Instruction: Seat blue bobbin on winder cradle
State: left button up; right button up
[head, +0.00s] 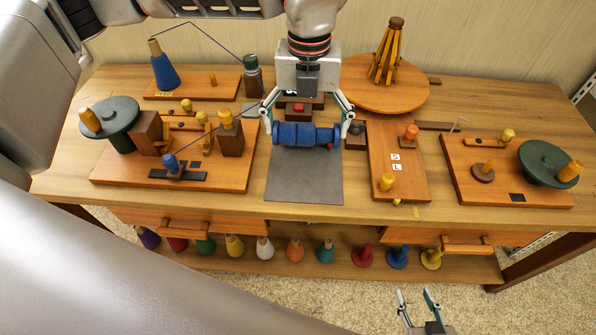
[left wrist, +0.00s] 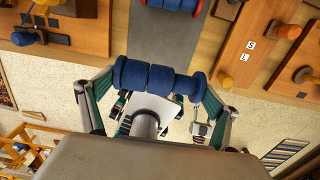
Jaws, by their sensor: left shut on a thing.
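My left gripper (head: 307,125) reaches down from the back and is shut on a blue bobbin (head: 290,133), one finger at each end. The bobbin lies crosswise over the grey mat (head: 305,185). In the left wrist view, the held blue bobbin (left wrist: 157,78) spans the fingers, and another blue roll (left wrist: 172,4) with red bits is cut off at the top edge. The left board (head: 125,178) carries a winder with two brown blocks (head: 231,137) and a green wheel (head: 112,117). I cannot tell which part is the cradle. My right gripper (head: 420,302) is open and empty below the table front.
A blue cone (head: 163,70) and green-topped bottle (head: 252,75) stand behind. A board marked S and L (head: 397,185) lies right of the mat. Coloured bobbins (head: 295,250) line the lower shelf. The mat's front is clear.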

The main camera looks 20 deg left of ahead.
pick_arm(q)
notch_tip(320, 180, down, 11)
jog(key=shift+f, duration=0.2)
notch_tip(320, 180, down, 4)
jog(key=shift+r, duration=0.25)
jog(key=shift+f, duration=0.2)
jog(key=o, duration=0.9)
